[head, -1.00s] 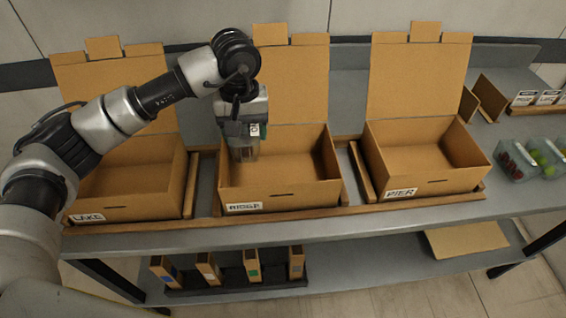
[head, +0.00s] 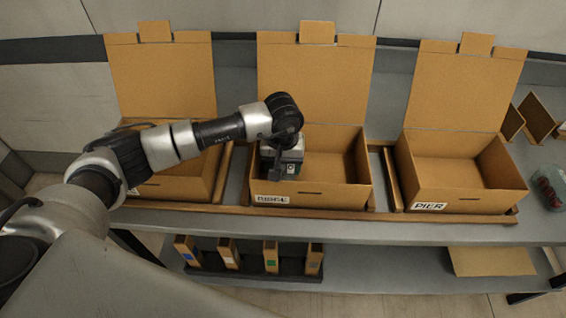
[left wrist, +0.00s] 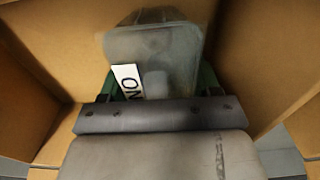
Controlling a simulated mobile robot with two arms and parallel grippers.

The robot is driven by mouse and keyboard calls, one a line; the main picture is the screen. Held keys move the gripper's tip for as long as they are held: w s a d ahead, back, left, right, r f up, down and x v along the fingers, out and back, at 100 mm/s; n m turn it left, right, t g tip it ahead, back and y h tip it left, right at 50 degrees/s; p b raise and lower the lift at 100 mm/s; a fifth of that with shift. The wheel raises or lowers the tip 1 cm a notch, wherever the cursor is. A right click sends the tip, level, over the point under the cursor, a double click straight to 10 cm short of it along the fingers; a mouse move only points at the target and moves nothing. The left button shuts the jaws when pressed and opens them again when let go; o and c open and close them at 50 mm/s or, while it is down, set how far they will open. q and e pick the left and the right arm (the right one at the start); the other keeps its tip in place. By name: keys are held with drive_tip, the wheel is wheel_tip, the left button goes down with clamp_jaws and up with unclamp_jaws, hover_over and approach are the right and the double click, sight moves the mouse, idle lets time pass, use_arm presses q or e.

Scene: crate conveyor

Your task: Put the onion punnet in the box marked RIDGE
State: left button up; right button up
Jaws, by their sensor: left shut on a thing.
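The box marked RIDGE (head: 322,198) stands open in the middle of the shelf, its lid raised at the back. My left gripper (head: 283,172) is inside the left part of this box, pointing down. In the left wrist view it is shut on the onion punnet (left wrist: 152,50), a clear container with a white label on which "ON" can be read. Cardboard walls surround the punnet there. I cannot tell whether the punnet touches the box floor. My right gripper is not in view.
The box marked PIER (head: 465,200) stands open to the right, and another open box (head: 172,188) to the left, behind my arm.

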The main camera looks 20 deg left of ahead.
use_arm(q)
drive_tip(key=shift+f, duration=0.3)
drive_tip(key=o, duration=0.8)
drive_tip(key=shift+o, duration=0.6)
drive_tip(key=shift+r, duration=0.25)
wheel_tip(320, 180, up, 11)
drive_tip(key=b, duration=0.3)
drive_tip(key=shift+f, duration=0.2)
drive_tip(key=shift+r, duration=0.6)
